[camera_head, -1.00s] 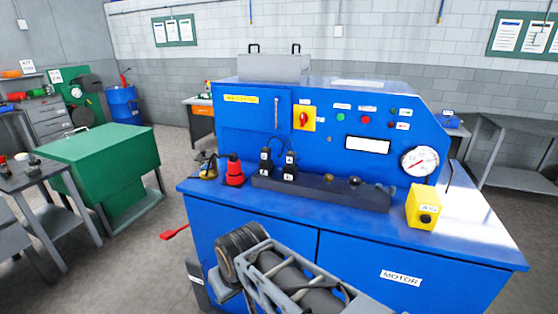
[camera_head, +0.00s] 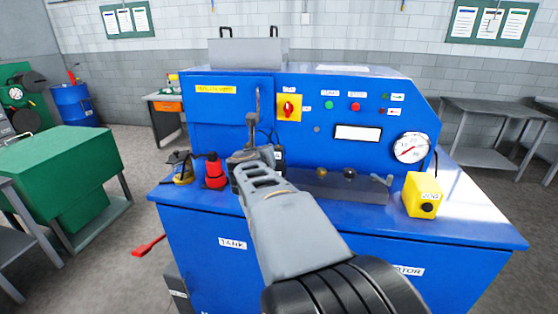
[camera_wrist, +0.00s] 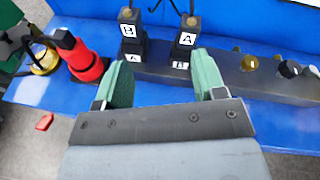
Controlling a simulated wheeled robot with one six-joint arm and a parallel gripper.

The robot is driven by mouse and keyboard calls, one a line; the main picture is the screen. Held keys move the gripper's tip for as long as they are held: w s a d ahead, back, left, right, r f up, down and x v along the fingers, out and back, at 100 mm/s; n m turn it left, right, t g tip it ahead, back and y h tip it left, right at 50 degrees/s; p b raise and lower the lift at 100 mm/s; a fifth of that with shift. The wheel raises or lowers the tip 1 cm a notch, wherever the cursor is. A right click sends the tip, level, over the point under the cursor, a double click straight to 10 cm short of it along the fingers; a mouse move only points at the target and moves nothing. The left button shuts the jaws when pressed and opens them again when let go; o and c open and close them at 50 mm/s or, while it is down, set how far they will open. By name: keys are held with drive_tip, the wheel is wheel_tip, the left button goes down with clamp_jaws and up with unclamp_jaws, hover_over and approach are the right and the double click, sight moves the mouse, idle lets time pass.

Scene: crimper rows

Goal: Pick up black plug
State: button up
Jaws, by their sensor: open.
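Two black plugs stand upright side by side on the dark manifold block, each with a thin black hose rising from it. In the wrist view, the left black plug (camera_wrist: 131,20) has a white label that is hard to read, and the right black plug (camera_wrist: 187,32) is labelled A. Their sockets below carry labels A and B. My gripper (camera_wrist: 164,78) is open and empty, its green fingertips just in front of and below the plugs. In the head view my gripper (camera_head: 250,155) hides most of the left plug, and the right plug (camera_head: 279,156) shows beside it.
A red bottle-like object with a black top (camera_head: 215,172) and a brass-and-black item (camera_head: 180,170) stand left of the manifold (camera_head: 345,190). A yellow box (camera_head: 423,195) stands on the right. The blue panel (camera_head: 225,115) rises behind the plugs.

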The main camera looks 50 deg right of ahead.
sight(278, 147)
drive_tip(key=d+f+m, duration=0.1)
drive_tip(key=d, duration=0.2)
drive_tip(key=w+d+f+m+g, duration=0.1)
drive_tip(key=d, duration=0.2)
drive_tip(key=w+d+f+m+g+h, duration=0.1)
drive_tip(key=d+m, duration=0.1)
drive_tip(key=d, duration=0.1)
drive_tip(key=shift+b, duration=0.3)
drive_tip(key=shift+p+x, duration=0.3)
drive_tip(key=shift+x, duration=2.8)
drive_tip(key=shift+r, duration=0.15)
drive_tip(key=shift+c, duration=0.4)
drive_tip(key=c, duration=0.9)
drive_tip(key=shift+c, duration=0.3)
drive_tip(key=shift+r, duration=0.1)
